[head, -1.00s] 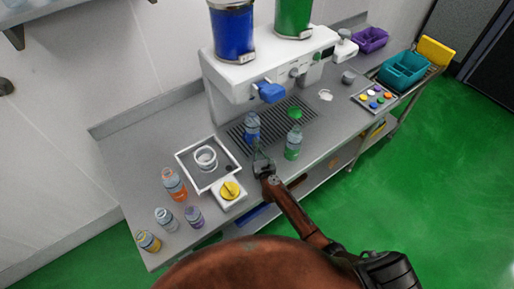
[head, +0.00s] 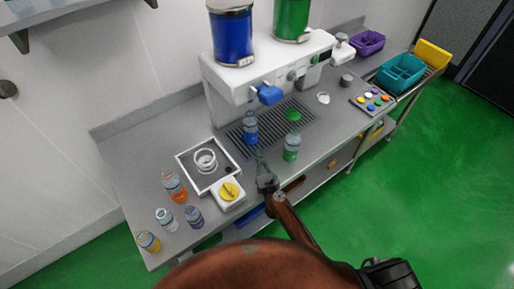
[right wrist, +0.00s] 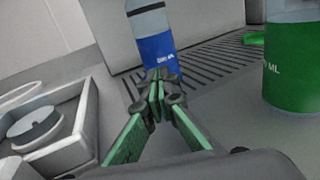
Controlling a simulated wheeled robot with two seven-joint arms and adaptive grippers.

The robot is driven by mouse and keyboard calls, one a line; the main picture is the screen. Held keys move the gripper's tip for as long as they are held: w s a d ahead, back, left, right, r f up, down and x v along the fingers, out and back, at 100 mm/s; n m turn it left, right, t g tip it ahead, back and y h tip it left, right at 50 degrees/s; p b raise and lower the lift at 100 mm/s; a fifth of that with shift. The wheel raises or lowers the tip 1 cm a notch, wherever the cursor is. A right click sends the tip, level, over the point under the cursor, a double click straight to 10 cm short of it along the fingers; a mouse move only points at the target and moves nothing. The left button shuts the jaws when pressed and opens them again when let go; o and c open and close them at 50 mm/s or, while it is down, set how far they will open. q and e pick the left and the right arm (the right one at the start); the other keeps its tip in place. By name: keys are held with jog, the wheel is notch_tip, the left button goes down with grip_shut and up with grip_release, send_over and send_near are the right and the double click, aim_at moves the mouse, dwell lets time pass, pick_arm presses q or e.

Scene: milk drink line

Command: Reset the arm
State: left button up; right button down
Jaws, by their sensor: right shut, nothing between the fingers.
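My right gripper (head: 262,166) is shut and empty, near the front edge of the counter. In the right wrist view its fingertips (right wrist: 157,84) meet in front of a blue-labelled bottle (right wrist: 154,38), apart from it as far as I can tell. That bottle (head: 250,128) stands upright at the drip grate under the dispenser. A green-labelled bottle (head: 291,148) stands to the right of the gripper and also shows in the right wrist view (right wrist: 291,70). My left gripper is not in view.
The dispenser (head: 228,75) carries blue and green canisters. A framed tray (head: 184,158) with a white ring and a yellow-knob box (head: 229,192) lie left of the gripper. Several small bottles stand at the left end. A button panel (head: 372,99) and teal bin (head: 403,73) are right.

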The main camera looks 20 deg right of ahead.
jog(key=s, duration=0.4)
jog(key=shift+s+a, duration=0.2)
jog(key=shift+s, duration=0.6)
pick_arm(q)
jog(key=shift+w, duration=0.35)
